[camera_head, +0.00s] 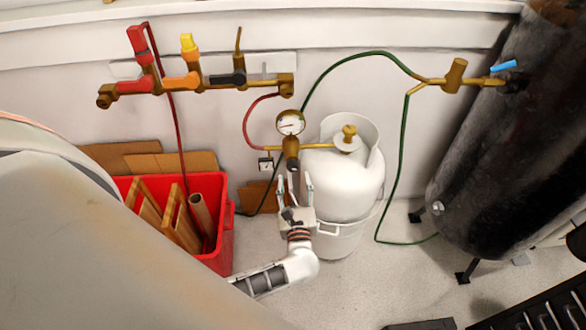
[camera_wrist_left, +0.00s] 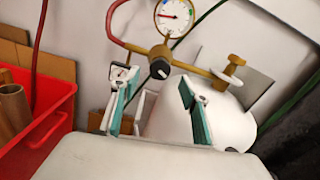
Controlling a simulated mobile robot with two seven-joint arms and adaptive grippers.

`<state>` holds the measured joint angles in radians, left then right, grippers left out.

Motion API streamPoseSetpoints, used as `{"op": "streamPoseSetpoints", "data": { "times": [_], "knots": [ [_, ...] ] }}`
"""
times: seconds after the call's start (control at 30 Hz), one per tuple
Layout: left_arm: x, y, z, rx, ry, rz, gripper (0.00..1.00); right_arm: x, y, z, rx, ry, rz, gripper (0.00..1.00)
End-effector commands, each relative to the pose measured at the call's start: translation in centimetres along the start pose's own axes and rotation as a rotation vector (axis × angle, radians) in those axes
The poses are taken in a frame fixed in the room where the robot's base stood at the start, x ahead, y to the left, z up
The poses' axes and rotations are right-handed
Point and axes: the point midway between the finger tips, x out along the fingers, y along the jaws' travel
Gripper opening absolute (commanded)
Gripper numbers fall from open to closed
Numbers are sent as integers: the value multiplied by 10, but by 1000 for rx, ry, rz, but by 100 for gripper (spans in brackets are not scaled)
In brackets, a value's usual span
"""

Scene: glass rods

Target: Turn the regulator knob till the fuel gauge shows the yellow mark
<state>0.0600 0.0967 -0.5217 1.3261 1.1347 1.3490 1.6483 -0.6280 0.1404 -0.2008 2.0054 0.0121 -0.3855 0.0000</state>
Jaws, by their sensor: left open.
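The fuel gauge (camera_head: 291,122) is a round white dial on a brass regulator beside the white tank. In the left wrist view, the gauge (camera_wrist_left: 174,16) has coloured marks around its rim and a red needle pointing left; I cannot tell exactly which mark it meets. The regulator knob (camera_wrist_left: 160,68) is dark with a pale line, on the front of the brass body below the gauge; it also shows in the head view (camera_head: 292,165). My left gripper (camera_head: 295,184) is open just below and in front of the knob, its teal-padded fingers apart and empty. My right gripper is not in view.
The white tank (camera_head: 340,185) stands in a white bucket right of my left gripper. A red crate (camera_head: 222,245) with wood pieces is at left. A valve manifold (camera_head: 205,82) is on the wall. A dark cylinder (camera_head: 500,140) stands at right, with green and red hoses between.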

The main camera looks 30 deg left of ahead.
Motion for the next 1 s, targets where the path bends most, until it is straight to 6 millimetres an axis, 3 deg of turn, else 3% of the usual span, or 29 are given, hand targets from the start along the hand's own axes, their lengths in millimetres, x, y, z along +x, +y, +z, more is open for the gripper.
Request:
{"op": "streamPoseSetpoints", "data": {
  "times": [0.3,0.73,0.9,1.0],
  "knots": [
    [46,0,1,5,-3,-1,45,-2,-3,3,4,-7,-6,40],
    [56,0,0,4,-1,-1,45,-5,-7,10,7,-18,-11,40],
    [56,0,0,4,-1,-1,6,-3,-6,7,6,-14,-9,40],
    [56,0,0,4,-1,-1,7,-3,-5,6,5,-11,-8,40]
  ]
}}
